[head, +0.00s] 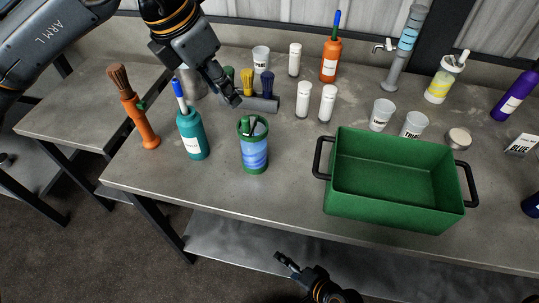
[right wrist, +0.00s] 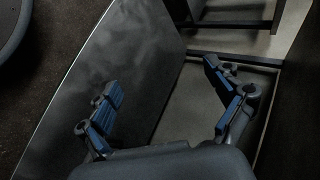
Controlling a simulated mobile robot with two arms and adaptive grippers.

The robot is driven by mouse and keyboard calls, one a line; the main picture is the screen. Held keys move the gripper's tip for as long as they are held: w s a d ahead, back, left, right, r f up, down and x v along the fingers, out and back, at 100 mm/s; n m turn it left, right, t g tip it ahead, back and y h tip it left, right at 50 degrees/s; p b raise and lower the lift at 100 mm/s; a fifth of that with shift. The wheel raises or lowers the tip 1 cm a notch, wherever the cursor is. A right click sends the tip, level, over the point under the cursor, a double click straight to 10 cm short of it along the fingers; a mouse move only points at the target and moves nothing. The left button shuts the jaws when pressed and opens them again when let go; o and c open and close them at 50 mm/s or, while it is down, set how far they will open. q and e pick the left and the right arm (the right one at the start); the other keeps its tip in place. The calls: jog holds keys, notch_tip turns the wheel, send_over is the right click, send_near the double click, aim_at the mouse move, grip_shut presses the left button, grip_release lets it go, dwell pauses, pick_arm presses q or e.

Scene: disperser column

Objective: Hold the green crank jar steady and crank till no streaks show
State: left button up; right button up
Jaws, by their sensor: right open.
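The green crank jar (head: 254,157) stands upright near the front left of the table. It has a green rim and base, a grey and green crank at its top, and blue contents with lighter streaks. My left gripper (head: 230,97) is above and behind the jar, apart from it; its finger opening is unclear from this angle. My right gripper (head: 287,264) is low, in front of the table edge and away from the jar. In the right wrist view its two blue-padded fingers (right wrist: 160,108) are spread with nothing between them.
A teal bottle (head: 192,136) and orange brush (head: 141,120) stand left of the jar. A green crate (head: 395,207) stands to its right. Behind are a grey rack (head: 262,104) and white shakers (head: 327,103). A yellow-streaked jar (head: 440,84) stands at back right.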

aim_at(261, 146)
jog(key=a+r+m+t+y, duration=0.1)
jog(key=a+r+m+y, duration=0.15)
jog(key=a+r, duration=0.7)
jog(key=a+r+m+t+y, duration=0.15)
jog(key=r+y, duration=0.25)
jog(key=r, duration=1.2)
jog(key=w+d+r+n+t+h, duration=0.1)
jog(key=w+d+r+n, duration=0.1)
jog(key=n, duration=0.4)
jog(key=w+d+r+n+t+h, duration=0.2)
jog(key=w+r+n, duration=0.1)
jog(key=w+n, duration=0.2)
jog(key=w+d+r+n+t+h, duration=0.2)
jog(key=w+r+n, duration=0.1)
jog(key=w+n, duration=0.3)
jog(key=shift+w+d+r+n, duration=0.2)
jog(key=shift+w+r+n, duration=0.1)
jog(key=shift+w, duration=0.4)
jog(key=shift+w+d+r, duration=0.1)
jog(key=shift+w+d, duration=0.05)
jog(key=shift+w, duration=0.35)
jog(key=x, duration=0.7)
jog(key=shift+r, duration=0.1)
